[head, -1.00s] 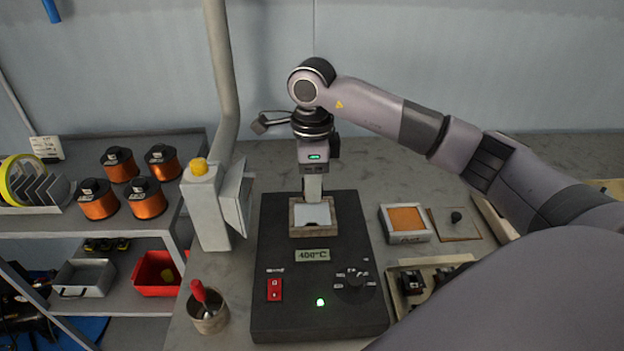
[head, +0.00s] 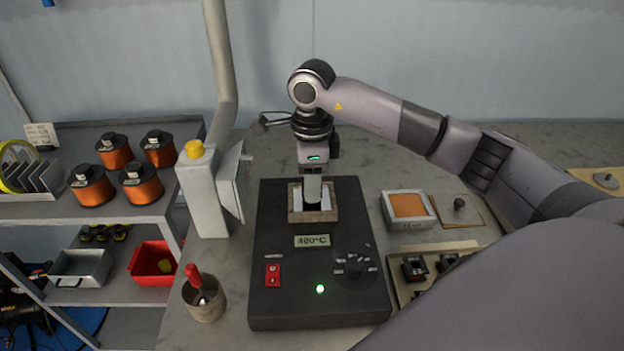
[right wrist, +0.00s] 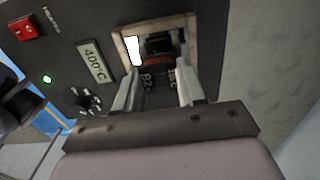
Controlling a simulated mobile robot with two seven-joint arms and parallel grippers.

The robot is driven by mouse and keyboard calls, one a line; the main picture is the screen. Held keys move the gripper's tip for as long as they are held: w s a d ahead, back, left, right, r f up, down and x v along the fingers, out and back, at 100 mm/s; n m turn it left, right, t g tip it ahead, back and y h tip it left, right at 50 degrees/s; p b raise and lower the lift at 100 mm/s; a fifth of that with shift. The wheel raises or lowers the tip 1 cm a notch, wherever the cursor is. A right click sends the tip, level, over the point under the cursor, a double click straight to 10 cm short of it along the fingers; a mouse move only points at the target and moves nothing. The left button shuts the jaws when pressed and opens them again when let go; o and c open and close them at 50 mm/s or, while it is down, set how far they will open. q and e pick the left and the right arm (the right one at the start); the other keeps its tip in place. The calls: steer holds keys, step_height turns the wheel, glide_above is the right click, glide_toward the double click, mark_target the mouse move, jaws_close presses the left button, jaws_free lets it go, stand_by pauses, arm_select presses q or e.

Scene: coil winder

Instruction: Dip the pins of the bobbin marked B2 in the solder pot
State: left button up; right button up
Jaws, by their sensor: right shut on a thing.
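The solder pot (head: 330,215) is a square, light-rimmed opening with bright solder, set in a dark heater unit (head: 280,240) labelled 400°C. My right gripper (head: 312,196) points straight down over the pot, shut on a small dark bobbin (head: 313,206). In the right wrist view the bobbin (right wrist: 160,73) sits between the two fingers, with white markings that look like B2, inside the outline of the pot rim (right wrist: 122,50). The fingers hide much of it, and I cannot tell whether its pins touch the solder. My left gripper is not in view.
A tray of dark bobbins (head: 400,291) is nearer. A cup with a red-handled tool (head: 205,308) and a grey post box (head: 205,205) stand left.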

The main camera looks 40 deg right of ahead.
steer(key=shift+f+b, duration=0.6)
steer(key=shift+f, duration=0.2)
stand_by(1.6)
steer(key=shift+r+p, duration=2)
steer(key=shift+r, duration=0.8)
